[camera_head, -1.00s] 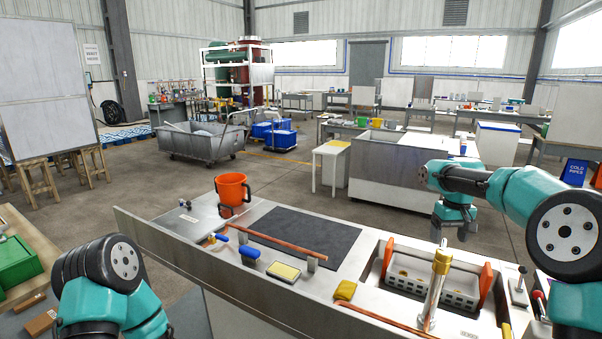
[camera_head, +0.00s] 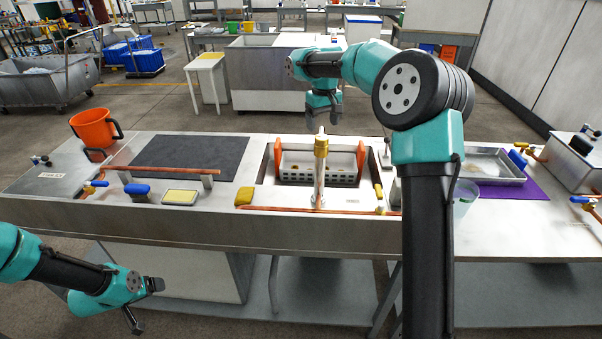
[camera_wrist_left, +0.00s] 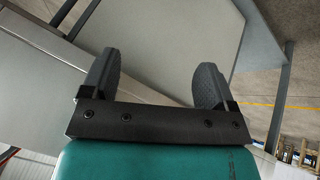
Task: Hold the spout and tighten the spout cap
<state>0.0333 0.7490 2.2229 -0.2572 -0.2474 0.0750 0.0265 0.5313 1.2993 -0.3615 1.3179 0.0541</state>
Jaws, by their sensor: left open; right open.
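The spout (camera_head: 319,184) is a silver tube standing upright at the sink, with a brass-coloured cap (camera_head: 321,146) on its top. I cannot tell how tight the cap is. My right gripper (camera_head: 324,119) is open and empty, pointing down above and behind the spout, apart from it. My left gripper (camera_head: 145,308) is low at the left, below the bench's front edge, far from the spout. In the left wrist view my left gripper (camera_wrist_left: 157,84) shows its two dark fingers apart with nothing between them.
A copper pipe (camera_head: 270,208) runs along the front. A metal tray (camera_head: 492,168) is right.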

